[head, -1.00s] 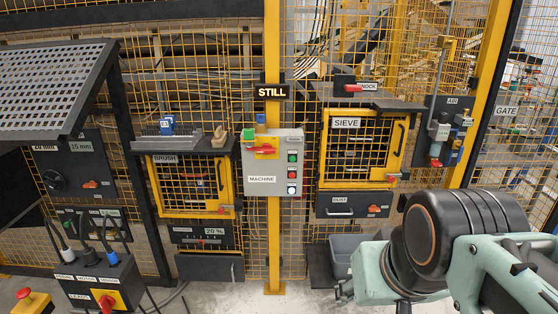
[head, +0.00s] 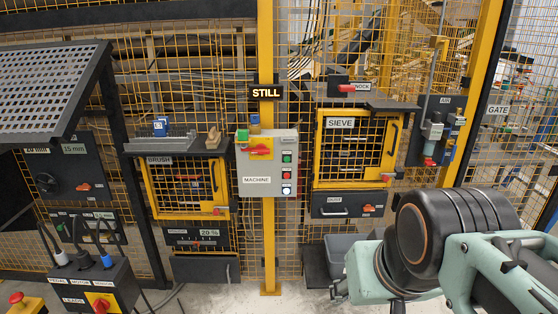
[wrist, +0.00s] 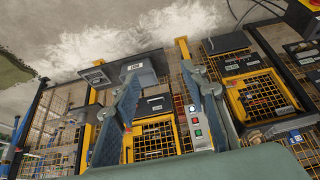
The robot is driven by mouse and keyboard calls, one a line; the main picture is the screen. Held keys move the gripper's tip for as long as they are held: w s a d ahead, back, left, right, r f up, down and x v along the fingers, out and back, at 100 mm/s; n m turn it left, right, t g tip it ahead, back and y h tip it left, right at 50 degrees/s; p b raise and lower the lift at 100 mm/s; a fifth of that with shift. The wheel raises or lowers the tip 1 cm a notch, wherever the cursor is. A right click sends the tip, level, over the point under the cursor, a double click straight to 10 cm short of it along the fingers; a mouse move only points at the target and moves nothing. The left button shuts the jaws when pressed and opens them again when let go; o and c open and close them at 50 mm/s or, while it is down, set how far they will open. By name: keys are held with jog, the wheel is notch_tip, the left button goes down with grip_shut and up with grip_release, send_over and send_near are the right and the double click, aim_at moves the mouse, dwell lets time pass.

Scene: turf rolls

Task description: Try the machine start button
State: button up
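The grey machine box (head: 248,188), labelled MACHINE, hangs on the yellow post in the head view. Its right side carries a green button (head: 287,158), a red button (head: 287,174) and a white button (head: 286,190); their small labels are unreadable. In the wrist view the box (wrist: 203,141) appears upside down, partly behind one finger. My gripper (wrist: 160,73) is open and empty, its two fingers wide apart, with the box some distance beyond. In the head view my arm reaches in from the lower right.
A lit STILL sign (head: 266,92) hangs above the box. The brush door (head: 147,191) is to its left and the sieve door (head: 318,150) to its right, both shut. A black control box (head: 72,283) stands lower left. A grey bin (head: 340,246) sits below the sieve.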

jog(key=shift+c, duration=0.3)
grip_shut()
dwell(1.1)
